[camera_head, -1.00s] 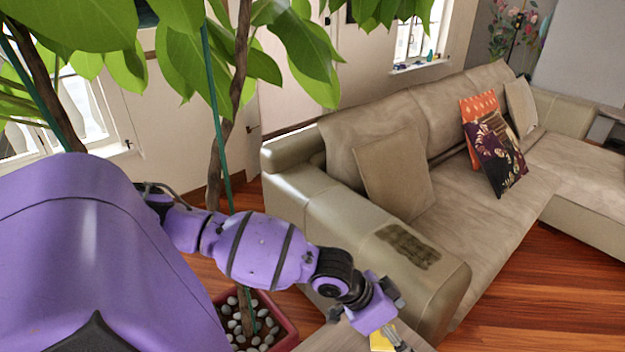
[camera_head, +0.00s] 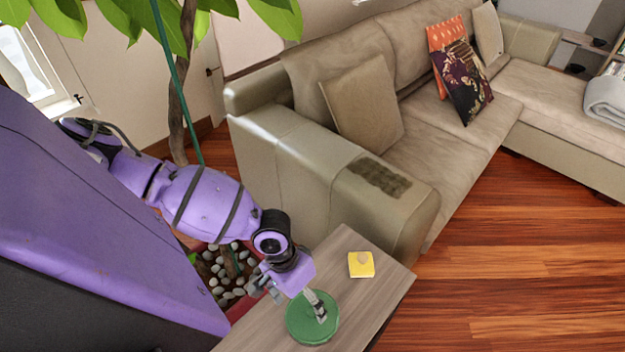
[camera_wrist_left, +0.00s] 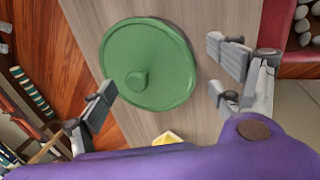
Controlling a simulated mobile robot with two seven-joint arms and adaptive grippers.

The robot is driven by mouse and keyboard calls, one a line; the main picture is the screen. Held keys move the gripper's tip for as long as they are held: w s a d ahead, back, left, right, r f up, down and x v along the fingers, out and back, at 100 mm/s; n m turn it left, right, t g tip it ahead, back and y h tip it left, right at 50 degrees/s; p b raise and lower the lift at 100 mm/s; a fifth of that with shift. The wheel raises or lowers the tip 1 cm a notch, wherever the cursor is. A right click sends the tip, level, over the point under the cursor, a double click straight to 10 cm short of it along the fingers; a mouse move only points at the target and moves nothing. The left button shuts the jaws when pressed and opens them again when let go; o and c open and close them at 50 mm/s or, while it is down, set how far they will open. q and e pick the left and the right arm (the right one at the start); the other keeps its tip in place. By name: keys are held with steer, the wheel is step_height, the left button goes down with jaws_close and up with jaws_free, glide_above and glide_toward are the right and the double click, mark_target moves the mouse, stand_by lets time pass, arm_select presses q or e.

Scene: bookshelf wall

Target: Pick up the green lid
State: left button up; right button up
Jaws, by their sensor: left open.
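The green lid (camera_head: 312,318) is a round disc lying flat on a grey wooden table (camera_head: 345,250). In the left wrist view the green lid (camera_wrist_left: 150,62) shows whole, with a small round knob near its middle. My left gripper (camera_head: 300,300) is above the lid in the head view, partly covering it. In the left wrist view my left gripper (camera_wrist_left: 165,90) is open and empty, its fingers apart on either side of the lid's near part. I cannot tell its height over the lid. My right gripper is not in view.
A yellow block-like item (camera_head: 361,265) lies on the table beyond the lid. A beige sofa (camera_head: 310,150) with cushions stands behind the table. A plant pot with white stones (camera_head: 222,270) is left of the table. Open wooden floor (camera_head: 520,260) lies to the right.

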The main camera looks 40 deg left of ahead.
arm_select(q)
steer(key=shift+c, duration=0.6)
steer(key=c, duration=1)
steer(key=shift+o, duration=0.2)
